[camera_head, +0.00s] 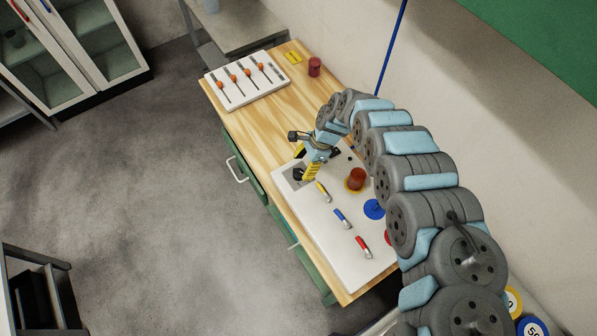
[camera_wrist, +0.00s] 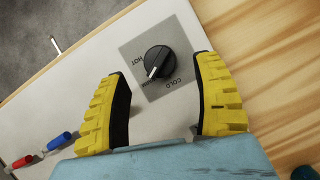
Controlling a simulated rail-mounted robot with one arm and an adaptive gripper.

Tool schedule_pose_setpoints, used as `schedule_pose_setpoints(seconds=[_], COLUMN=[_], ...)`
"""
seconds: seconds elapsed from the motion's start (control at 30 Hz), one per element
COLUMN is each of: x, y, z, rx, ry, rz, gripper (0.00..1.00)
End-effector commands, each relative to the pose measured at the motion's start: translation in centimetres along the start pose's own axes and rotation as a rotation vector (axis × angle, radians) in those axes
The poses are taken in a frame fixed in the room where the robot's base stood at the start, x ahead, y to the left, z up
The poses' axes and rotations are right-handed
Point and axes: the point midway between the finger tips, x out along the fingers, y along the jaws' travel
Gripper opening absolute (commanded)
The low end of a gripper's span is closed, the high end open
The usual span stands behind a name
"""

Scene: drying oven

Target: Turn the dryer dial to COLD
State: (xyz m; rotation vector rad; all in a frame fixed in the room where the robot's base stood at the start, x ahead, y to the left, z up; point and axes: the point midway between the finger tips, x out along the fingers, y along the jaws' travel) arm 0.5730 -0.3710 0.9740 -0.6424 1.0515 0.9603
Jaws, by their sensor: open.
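The dryer dial (camera_wrist: 158,60) is a round black knob with a white pointer mark, set on a grey square plate (camera_wrist: 135,50) in the wrist view. The plate reads HOT at upper left, COLD at lower right and a partly covered label, seemingly WARM, at the bottom. The pointer mark faces down and slightly left, towards that bottom label. My gripper (camera_wrist: 162,68) has yellow, black-lined fingers spread wide, one on each side of the dial, with gaps to it. In the head view my gripper (camera_head: 306,171) is over the far left end of the white panel.
The white panel (camera_head: 345,250) also bears yellow, blue and red toggle switches (camera_head: 342,218), a red button (camera_head: 356,180) and a blue disc (camera_head: 374,209). A slider board (camera_head: 243,93) and a red cylinder (camera_head: 314,66) stand farther back on the wooden table (camera_head: 215,97).

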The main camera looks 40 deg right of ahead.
Motion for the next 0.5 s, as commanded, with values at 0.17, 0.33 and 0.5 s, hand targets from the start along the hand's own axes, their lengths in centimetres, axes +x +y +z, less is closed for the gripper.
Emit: schedule_pose_setpoints(seconds=[0.17, 0.33, 0.5], x=[1.9, 3.2, 4.1], y=[0.0, 0.0, 0.0], z=[0.0, 0.1, 0.0], rx=[-0.001, 0.0, 0.0], ry=[-0.001, -0.002, 0.0], rz=[0.0, -0.001, 0.001], gripper=[0.67, 0.67, 0.67])
